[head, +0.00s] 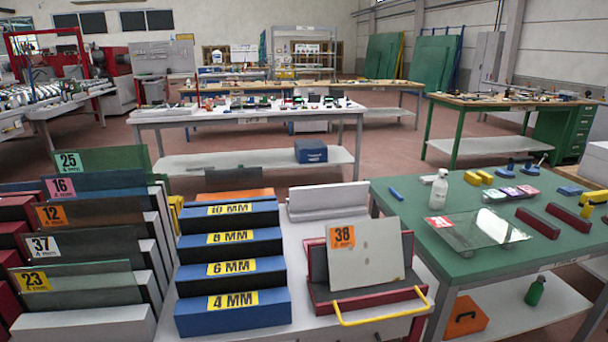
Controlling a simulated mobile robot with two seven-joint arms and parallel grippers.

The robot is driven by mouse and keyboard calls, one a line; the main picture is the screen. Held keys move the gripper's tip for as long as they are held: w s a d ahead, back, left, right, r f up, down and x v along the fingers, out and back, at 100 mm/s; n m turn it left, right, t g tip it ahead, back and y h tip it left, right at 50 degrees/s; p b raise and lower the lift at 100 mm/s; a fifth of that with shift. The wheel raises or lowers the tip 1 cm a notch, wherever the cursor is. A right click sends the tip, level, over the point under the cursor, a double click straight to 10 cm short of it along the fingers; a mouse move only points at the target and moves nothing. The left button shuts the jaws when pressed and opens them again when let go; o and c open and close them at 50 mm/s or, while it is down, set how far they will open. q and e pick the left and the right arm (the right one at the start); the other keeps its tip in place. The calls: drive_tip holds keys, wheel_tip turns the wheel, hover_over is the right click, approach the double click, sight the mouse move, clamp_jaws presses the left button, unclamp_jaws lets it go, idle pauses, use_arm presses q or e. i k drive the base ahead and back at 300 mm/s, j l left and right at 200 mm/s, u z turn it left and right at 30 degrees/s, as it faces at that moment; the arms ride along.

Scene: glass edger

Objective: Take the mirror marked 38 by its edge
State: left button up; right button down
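The mirror marked 38 (372,257) is a pale grey, rectangular sheet with an orange "38 4 mm" label at its upper left. It stands upright, leaning back slightly, in a dark red and grey holder (319,292) on the light grey bench at the centre right. A yellow bar handle (384,321) runs along the holder's front. The mirror's top and side edges are clear of other things. Neither of my grippers shows in the head view.
Blue blocks marked 4 to 10 MM (234,309) stand left of the mirror. Numbered glass sheets (89,242) stand in slotted racks at the far left. A green-topped table (465,268) at the right holds a clear glass sheet, a spray bottle (439,189) and red bars.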

sight(367, 253)
drive_tip(key=i+l+u, duration=0.2)
drive_tip(key=l, duration=0.2)
drive_tip(key=l+u, duration=0.2)
drive_tip(key=l, duration=0.2)
drive_tip(key=i+l+u, duration=0.15)
drive_tip(key=l, duration=0.35)
